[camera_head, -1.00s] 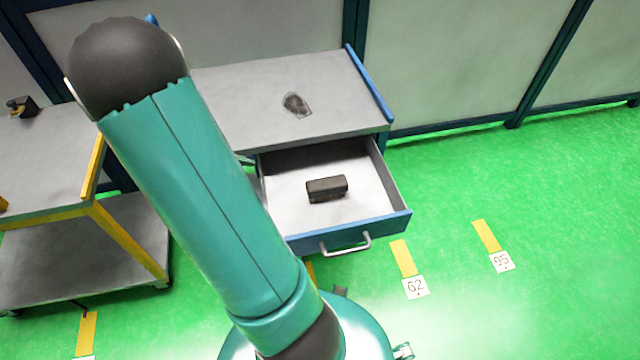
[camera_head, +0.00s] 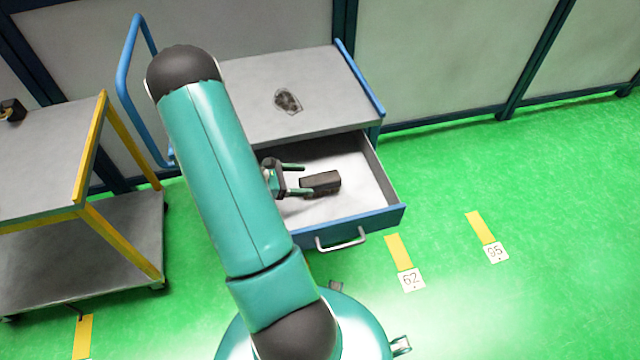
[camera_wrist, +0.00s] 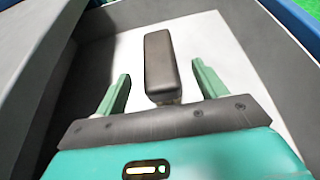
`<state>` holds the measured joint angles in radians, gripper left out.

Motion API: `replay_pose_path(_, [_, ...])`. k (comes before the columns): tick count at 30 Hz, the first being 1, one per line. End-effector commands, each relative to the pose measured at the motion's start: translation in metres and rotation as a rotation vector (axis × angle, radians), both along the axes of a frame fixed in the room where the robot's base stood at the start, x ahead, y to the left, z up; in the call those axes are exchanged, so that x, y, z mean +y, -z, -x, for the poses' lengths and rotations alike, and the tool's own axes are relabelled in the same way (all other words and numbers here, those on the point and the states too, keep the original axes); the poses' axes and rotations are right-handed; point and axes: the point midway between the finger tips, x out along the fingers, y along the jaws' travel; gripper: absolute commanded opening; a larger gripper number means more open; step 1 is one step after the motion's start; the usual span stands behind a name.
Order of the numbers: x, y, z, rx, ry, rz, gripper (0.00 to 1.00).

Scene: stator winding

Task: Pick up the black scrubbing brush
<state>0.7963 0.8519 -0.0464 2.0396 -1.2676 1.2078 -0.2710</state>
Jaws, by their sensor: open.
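The black brush (camera_head: 321,183) is a dark block lying in the open drawer (camera_head: 350,223) of the grey cabinet. In the wrist view the brush (camera_wrist: 160,62) lies lengthwise ahead, between the lines of the two fingers. My gripper (camera_head: 306,180) is at the left of the brush, inside or just above the drawer. In the wrist view my gripper (camera_wrist: 162,88) has its green fingers spread, one on each side of the brush's near end. Whether they touch it cannot be told. Part of the drawer is hidden by my arm.
The drawer's side walls and blue front with a handle (camera_head: 341,241) surround the brush. A dark crumpled item (camera_head: 288,101) lies on the cabinet top (camera_head: 250,110). A yellow-edged cart (camera_head: 50,160) stands at the left.

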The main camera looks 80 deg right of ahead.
Motion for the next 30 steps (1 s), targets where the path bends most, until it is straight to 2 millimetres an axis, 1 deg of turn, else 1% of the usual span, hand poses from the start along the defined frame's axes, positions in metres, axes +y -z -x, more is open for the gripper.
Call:
replay_pose_path(2, [-0.002,0.002,0.004,0.0,0.001,0.0,0.71])
replay_pose_path(9, [-0.019,0.014,0.031,0.0,0.004,-0.002,0.71])
replay_pose_path(12, [-0.025,0.018,0.039,0.0,0.002,-0.001,0.71])
replay_pose_path(20, [-0.026,0.019,0.041,-0.001,-0.001,0.0,0.71])
replay_pose_path(23, [-0.026,0.019,0.041,-0.001,-0.001,0.0,0.53])
replay_pose_path(24, [-0.026,0.019,0.041,-0.001,-0.001,0.0,0.45])
replay_pose_path(28, [-0.026,0.019,0.041,-0.001,-0.001,0.0,0.2])
replay_pose_path(30, [-0.026,0.019,0.041,-0.002,-0.001,0.001,0.19])
